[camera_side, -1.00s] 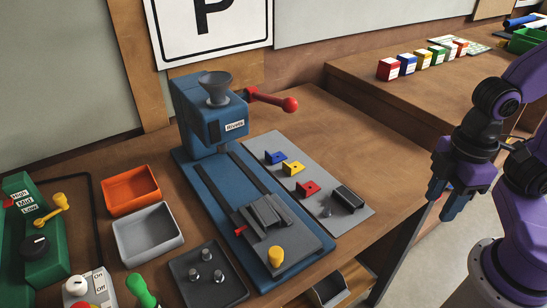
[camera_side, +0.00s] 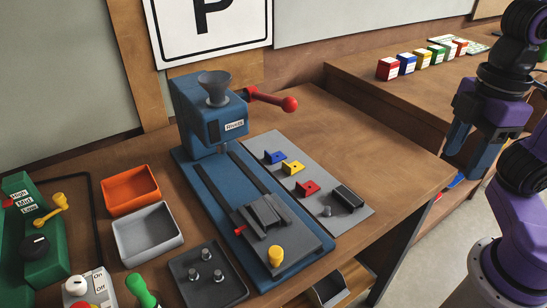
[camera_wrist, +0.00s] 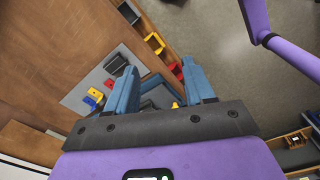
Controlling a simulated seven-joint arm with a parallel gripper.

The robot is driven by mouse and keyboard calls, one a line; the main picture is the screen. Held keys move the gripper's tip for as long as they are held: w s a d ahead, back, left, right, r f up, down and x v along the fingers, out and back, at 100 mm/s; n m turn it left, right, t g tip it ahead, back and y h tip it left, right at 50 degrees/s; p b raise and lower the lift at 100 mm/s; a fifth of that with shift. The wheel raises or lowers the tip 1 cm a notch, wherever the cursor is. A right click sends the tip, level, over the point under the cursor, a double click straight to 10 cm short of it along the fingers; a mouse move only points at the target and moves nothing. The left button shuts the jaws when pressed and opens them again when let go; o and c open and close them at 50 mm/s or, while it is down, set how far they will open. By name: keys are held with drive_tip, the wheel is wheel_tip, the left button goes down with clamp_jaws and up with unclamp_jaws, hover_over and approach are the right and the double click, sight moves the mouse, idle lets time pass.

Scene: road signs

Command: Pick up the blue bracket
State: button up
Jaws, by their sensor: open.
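The blue bracket (camera_side: 274,157) sits at the far end of a grey plate (camera_side: 345,216) on the bench, beside the yellow bracket (camera_side: 292,167) and the red bracket (camera_side: 307,188). In the wrist view the blue bracket (camera_wrist: 90,101) lies left of the fingers, next to the yellow bracket (camera_wrist: 96,94). My gripper (camera_side: 467,160) is open and empty, to the right of the plate and well apart from the bracket. In the wrist view its two blue fingers (camera_wrist: 163,90) are spread.
A blue rivet press (camera_side: 207,125) with a red-handled lever (camera_side: 289,104) stands just left of the plate. A black block (camera_side: 348,195) is at the plate's near end. An orange bin (camera_side: 130,189) and a grey bin (camera_side: 147,233) stand left. Bench right of the plate is clear.

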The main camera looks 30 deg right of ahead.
drive_tip(key=w+a+r+n+g+y, duration=0.1)
drive_tip(key=w+a+r, duration=0.35)
drive_tip(key=w, duration=0.55)
drive_tip(key=w+a+r+n+y, duration=0.1)
drive_tip(key=w+a+r, duration=0.3)
drive_tip(key=w, duration=0.6)
drive_tip(key=w+d+f+n+y, duration=0.1)
drive_tip(key=w+d+f+n, duration=0.15)
drive_tip(key=w, duration=0.85)
drive_tip(key=w+d+f+n+y, duration=0.1)
drive_tip(key=w+d+f, duration=0.25)
drive_tip(key=w, duration=0.85)
approach(269, 155)
wheel_tip(269, 155, down, 3)
drive_tip(key=shift+a+f+t, duration=0.1)
drive_tip(key=shift+f+t, duration=0.1)
drive_tip(key=shift+t, duration=0.2)
drive_tip(key=shift+a+x, duration=0.2)
drive_tip(key=shift+x, duration=2.75)
drive_tip(key=shift+r, duration=0.1)
drive_tip(key=c, duration=0.8)
